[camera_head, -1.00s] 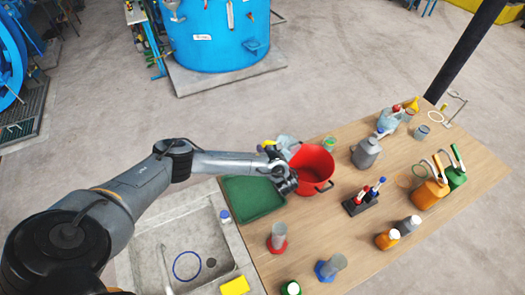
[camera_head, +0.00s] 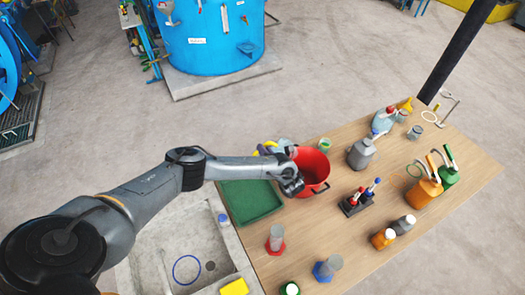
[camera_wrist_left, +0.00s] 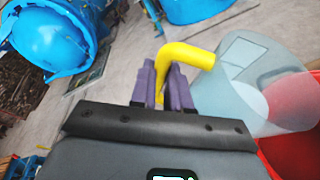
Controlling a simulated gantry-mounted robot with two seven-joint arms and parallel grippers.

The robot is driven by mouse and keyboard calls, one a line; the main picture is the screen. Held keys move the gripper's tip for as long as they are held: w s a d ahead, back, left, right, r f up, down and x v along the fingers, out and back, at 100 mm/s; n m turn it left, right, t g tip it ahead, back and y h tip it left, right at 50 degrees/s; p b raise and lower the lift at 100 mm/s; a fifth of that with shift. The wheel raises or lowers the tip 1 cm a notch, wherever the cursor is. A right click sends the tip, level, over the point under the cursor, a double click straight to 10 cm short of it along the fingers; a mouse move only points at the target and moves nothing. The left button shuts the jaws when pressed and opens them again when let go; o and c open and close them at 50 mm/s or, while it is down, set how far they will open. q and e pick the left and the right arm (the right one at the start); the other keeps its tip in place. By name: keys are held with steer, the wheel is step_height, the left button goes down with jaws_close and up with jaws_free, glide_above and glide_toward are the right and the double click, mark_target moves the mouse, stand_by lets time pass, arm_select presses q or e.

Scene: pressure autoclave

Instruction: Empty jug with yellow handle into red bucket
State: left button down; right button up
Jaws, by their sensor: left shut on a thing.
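The jug's yellow handle (camera_wrist_left: 180,55) is between the purple fingers of my left gripper (camera_wrist_left: 165,85), which is shut on it in the left wrist view. The jug's clear body (camera_wrist_left: 235,85) is tilted, its open end toward the red bucket (camera_wrist_left: 295,125). In the head view, the jug (camera_head: 283,146) shows partly behind my left gripper (camera_head: 290,183), above the rim of the red bucket (camera_head: 318,165). The bucket stands on the table's back left part. I cannot tell whether liquid is flowing. My right gripper is not in view.
A green tray (camera_head: 245,203) lies left of the bucket, beside the sink (camera_head: 150,245). A grey jug (camera_head: 361,155), a bottle rack (camera_head: 352,208) and graduated cylinders (camera_head: 276,240) stand on the wooden table (camera_head: 400,260).

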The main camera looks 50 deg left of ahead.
mark_target(272, 145)
arm_select(q)
steer(key=shift+w+d+r+m+y, duration=0.3)
steer(key=shift+w+m+y, duration=0.15)
steer(key=shift+m, duration=0.35)
steer(key=shift+w+d+r+m+g+y+b, duration=0.15)
steer(key=shift+w+d+r+m+y+b, duration=0.1)
steer(key=shift+w+m+y+b, duration=0.15)
steer(key=shift+w+d+r+m+g+y+b, duration=0.15)
steer(key=shift+w+d+m, duration=0.1)
steer(key=shift+m, duration=0.25)
steer(key=shift+w+r, duration=0.15)
steer(key=shift+w+d+r+m+y, duration=0.25)
steer(key=shift+w+d+m+y, duration=0.2)
steer(key=shift+m, duration=0.35)
steer(key=shift+w+d+r+m+b, duration=0.15)
steer(key=shift+w+d+m+b, duration=0.2)
steer(key=shift+w+m, duration=0.2)
steer(key=shift+w+d+m+y+b, duration=0.25)
steer(key=shift+w+m+b, duration=0.1)
steer(key=shift+m+b, duration=0.15)
steer(key=shift+w+d+r+m+t+y+b, duration=0.25)
steer(key=shift+w+d+r+m+t+b, duration=0.2)
steer(key=shift+w+m+b, duration=0.35)
steer(key=shift+w+d+r+m+t+y+b, duration=0.3)
steer(key=shift+w+d+m+b, duration=0.25)
steer(key=shift+m+b, duration=0.25)
